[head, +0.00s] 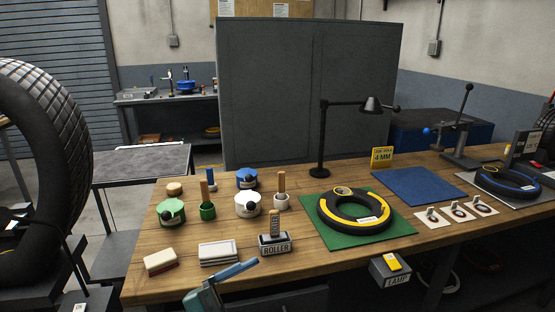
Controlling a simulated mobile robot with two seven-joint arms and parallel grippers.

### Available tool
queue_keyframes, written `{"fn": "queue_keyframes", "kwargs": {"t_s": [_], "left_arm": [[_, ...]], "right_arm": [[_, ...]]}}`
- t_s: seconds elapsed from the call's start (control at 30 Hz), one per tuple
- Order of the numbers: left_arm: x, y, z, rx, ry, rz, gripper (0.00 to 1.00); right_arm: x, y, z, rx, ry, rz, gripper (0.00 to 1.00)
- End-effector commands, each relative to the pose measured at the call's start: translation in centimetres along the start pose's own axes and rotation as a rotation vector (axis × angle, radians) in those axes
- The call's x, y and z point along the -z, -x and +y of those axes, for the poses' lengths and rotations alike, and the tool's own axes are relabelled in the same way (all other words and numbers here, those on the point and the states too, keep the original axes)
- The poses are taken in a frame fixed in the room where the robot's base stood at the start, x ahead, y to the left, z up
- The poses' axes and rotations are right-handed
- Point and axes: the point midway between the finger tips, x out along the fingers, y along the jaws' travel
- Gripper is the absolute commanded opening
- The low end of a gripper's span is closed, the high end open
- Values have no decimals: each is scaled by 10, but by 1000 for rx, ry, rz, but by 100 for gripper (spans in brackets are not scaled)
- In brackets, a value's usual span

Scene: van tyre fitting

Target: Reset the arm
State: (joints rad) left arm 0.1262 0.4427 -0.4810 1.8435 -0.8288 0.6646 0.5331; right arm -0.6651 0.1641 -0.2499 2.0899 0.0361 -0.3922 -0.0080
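The task's arm is not clear from this view. A lever press (458,150) with a dark upright lever, a black knob at its top and a blue knob at its left stands at the back right of the wooden bench. A black desk lamp (321,140) has its jointed arm reaching right, with its head over the bench.
The wooden bench (330,262) holds a tyre (354,225) on a green mat (313,236), a blue mat (418,186), white and green pots, a roller holder (274,245) and small cards. A large tyre (72,150) stands at the left. A grey panel (290,90) rises behind.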

Motion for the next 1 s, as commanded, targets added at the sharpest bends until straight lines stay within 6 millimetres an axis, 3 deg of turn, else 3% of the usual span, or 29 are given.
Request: {"fn": "queue_keyframes", "kwargs": {"t_s": [0.07, 0.17, 0.3, 0.4, 0.5, 0.67, 1.0], "left_arm": [[-13, 18, 0, 206, 140, -153, 93], [-39, 57, 15, 405, 322, -401, 93], [-63, 127, 74, 546, 600, -785, 93], [-61, 165, 120, 559, 760, -986, 93], [-53, 188, 154, 545, 874, -1113, 93], [-44, 204, 180, 522, 957, -1199, 93], [-44, 205, 182, 519, 963, -1204, 93]], "right_arm": [[2, 4, 1, -3, 2, -10, 36], [-1, 6, 2, -7, 4, -25, 36], [-1, 9, 3, -12, 6, -38, 36], [-1, 10, 4, -16, 7, -43, 36], [-3, 10, 5, -19, 7, -51, 36], [-5, 10, 7, -23, 8, -56, 36], [1, 8, 8, -25, 10, -43, 36]]}}
